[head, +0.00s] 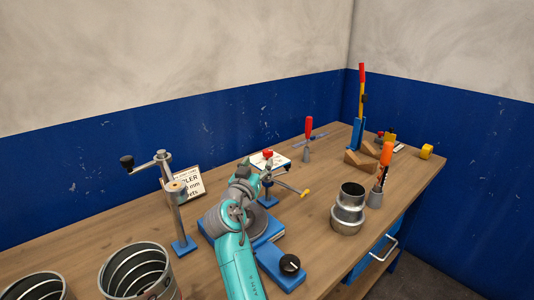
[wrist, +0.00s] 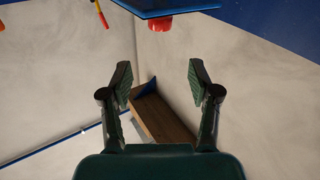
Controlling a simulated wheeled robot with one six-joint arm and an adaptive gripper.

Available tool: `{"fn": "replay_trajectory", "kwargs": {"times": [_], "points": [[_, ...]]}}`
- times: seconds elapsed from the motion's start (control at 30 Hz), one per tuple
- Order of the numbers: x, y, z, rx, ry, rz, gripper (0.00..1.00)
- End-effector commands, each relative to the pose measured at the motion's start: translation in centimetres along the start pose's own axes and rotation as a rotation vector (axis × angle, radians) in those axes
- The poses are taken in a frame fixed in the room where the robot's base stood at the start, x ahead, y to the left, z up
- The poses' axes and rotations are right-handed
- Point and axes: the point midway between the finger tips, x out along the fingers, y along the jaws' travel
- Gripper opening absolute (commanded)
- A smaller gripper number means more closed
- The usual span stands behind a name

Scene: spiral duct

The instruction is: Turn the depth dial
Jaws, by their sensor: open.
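A black round dial (head: 290,263) with a pale pointer mark sits on top of a low blue box at the front of the workbench; I take it to be the depth dial. My teal arm rises just left of it in the head view, and the dial stands clear of the arm. In the wrist view my gripper (wrist: 158,84) is open and empty, with its two fingers well apart. The dial does not show in the wrist view. In the head view I cannot make out the fingers clearly.
A hand crank on a post (head: 178,205) stands left of my arm. Ribbed metal ducts (head: 138,272) stand at front left, and a metal collar (head: 347,213) stands right. An orange-handled tool (head: 385,158) and a tall lever (head: 360,95) are farther back. Bare wood lies right of the dial.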

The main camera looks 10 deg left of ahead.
Motion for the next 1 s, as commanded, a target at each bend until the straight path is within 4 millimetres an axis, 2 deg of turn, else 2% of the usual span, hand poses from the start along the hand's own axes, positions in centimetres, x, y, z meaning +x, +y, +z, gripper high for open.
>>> {"fn": "replay_trajectory", "kwargs": {"times": [0.1,0.23,0.7,1.0], "points": [[-0.9,-0.2,0.7,0.066,-0.04,0.014,0.61],[-0.2,-0.2,1.0,0.08,-0.05,0.019,0.61],[7.4,0.0,1.3,0.075,-0.048,0.019,0.61],[9.6,0.0,1.4,0.075,-0.047,0.017,0.61]]}}
